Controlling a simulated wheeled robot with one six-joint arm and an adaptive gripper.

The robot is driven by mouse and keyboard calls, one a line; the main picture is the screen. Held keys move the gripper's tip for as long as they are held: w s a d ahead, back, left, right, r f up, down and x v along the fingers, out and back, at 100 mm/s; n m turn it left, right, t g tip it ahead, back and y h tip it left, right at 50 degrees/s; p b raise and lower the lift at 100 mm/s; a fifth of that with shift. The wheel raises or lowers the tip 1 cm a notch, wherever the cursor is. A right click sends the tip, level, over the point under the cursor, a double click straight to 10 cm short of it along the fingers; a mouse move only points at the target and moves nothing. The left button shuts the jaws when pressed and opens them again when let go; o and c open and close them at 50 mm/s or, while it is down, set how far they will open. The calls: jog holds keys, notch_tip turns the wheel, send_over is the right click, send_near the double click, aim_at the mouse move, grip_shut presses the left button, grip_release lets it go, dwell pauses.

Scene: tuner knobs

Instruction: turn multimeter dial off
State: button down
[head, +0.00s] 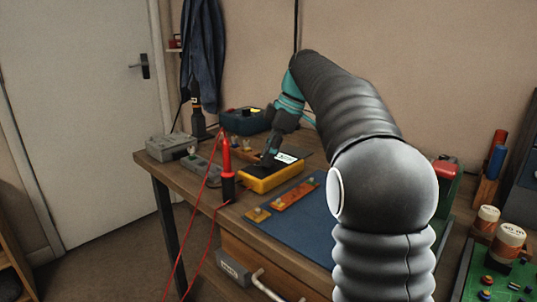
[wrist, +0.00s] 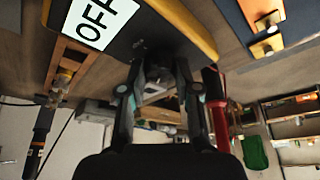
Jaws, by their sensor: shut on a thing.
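The multimeter (head: 272,182) is a yellow-edged box with a dark face lying on the workbench. Its yellow edge also shows in the wrist view (wrist: 188,22), with a white OFF label (wrist: 101,19) on the face. My gripper (head: 267,161) reaches down onto the face from above. In the wrist view my gripper (wrist: 158,77) is shut on the dark dial (wrist: 158,71) between its fingertips. The dial is mostly hidden by the fingers, and its pointing direction cannot be told.
A red probe (head: 226,152) with a red lead stands close left of the multimeter. A blue mat (head: 295,222) with an orange strip (head: 297,194) lies in front. Grey boxes (head: 168,147) and a dark blue case (head: 243,121) sit behind. Jars (head: 507,242) stand far right.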

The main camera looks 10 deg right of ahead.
jog(key=c, duration=0.8)
grip_release()
jog(key=shift+c, duration=0.2)
jog(key=shift+r, duration=0.1)
jog(key=v, duration=0.7)
jog(key=shift+r, duration=0.1)
